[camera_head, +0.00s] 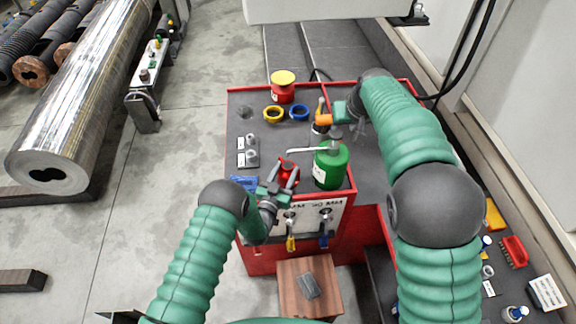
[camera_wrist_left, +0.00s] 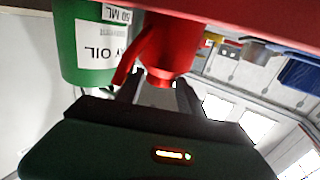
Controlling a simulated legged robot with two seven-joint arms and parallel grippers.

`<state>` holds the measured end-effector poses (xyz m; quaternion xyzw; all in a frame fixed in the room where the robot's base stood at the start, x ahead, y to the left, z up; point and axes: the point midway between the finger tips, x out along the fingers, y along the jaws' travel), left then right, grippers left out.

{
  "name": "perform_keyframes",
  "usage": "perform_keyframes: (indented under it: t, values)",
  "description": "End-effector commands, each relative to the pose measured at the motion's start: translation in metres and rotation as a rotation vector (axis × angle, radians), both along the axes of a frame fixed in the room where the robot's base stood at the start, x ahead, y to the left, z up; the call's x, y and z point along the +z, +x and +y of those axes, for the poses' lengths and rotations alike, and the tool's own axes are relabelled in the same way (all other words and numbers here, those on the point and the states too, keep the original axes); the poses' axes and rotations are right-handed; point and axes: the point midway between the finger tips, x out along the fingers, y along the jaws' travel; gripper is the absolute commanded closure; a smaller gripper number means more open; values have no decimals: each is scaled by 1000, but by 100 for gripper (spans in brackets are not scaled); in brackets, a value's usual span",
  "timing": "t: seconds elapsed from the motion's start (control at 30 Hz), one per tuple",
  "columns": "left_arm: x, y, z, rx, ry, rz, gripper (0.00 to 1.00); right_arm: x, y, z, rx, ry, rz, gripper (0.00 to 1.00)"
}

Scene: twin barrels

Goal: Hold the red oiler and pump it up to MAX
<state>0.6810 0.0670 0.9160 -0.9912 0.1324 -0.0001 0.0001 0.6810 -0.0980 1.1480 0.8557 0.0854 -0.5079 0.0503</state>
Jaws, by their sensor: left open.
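The red oiler (camera_head: 288,171) stands on the dark top of the red cart (camera_head: 353,192), near its front edge. My left gripper (camera_head: 284,178) is open, with its fingers reaching around the oiler's sides. In the left wrist view, which looks upside down, the red oiler (camera_wrist_left: 160,52) shows between and just beyond the two fingers (camera_wrist_left: 157,92). Whether the fingers touch it I cannot tell. Its level or MAX mark is not readable. My right gripper (camera_head: 348,118) hangs over the cart beside an orange-topped bottle (camera_head: 321,122); its fingers are partly hidden.
A green oil can (camera_head: 331,165) with a long spout stands close to the right of the oiler; its label shows in the wrist view (camera_wrist_left: 92,48). Yellow (camera_head: 273,114) and blue rings (camera_head: 299,112) and a yellow-lidded red pot (camera_head: 283,88) are behind.

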Motion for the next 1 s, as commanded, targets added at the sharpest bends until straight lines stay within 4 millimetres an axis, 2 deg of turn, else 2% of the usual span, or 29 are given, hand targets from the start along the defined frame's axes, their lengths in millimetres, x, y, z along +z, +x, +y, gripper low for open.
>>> perform_keyframes:
  t: [0.1, 0.2, 0.47, 0.83, 0.97, 1.0]
  values:
    - [0, 18, -5, 0, -1, -2, 55, 0, 0, 0, 0, 0, 0, 64]
    - [0, 25, -7, 1, 0, -1, 55, 0, 0, 0, 0, 0, 0, 64]
    - [0, 28, -7, 1, 1, 2, 55, 0, 0, 0, 0, 0, 0, 64]
    - [-1, 27, -7, 1, 1, 4, 100, 0, 0, 0, 0, 0, 0, 64]
    - [-2, 27, -7, 0, 1, 5, 100, 0, 0, 0, 0, 0, 0, 64]
    - [-2, 27, -7, 0, 1, 5, 66, 0, 0, 0, 0, 0, 0, 64]
